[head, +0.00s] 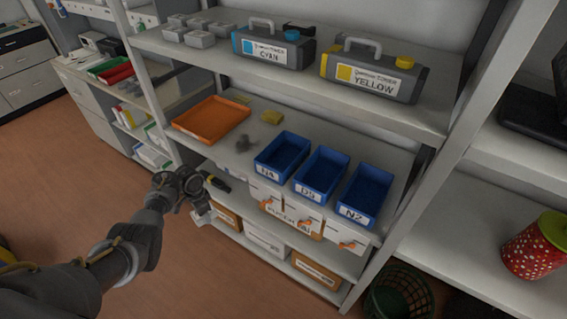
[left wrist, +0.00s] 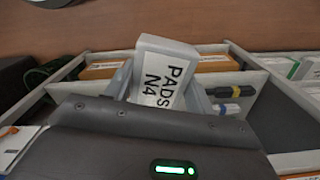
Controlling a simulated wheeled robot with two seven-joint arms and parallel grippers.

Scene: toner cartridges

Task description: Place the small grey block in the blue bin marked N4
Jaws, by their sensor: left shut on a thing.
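A small light grey block (left wrist: 165,72) labelled "PADS N4" is held between the fingers of my left gripper (left wrist: 160,92) in the left wrist view. In the head view, my left gripper (head: 203,197) is in front of the shelf unit, left of and lower than the blue bins. The block is hard to make out there. The blue bin marked N4 (head: 268,170) is the leftmost of three open blue bins on the middle shelf and looks empty. My right gripper is not in view.
The other blue bins, the middle one (head: 307,189) and the one marked N2 (head: 352,212), stand right of N4. An upper shelf (head: 300,80) with toner cartridges overhangs behind.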

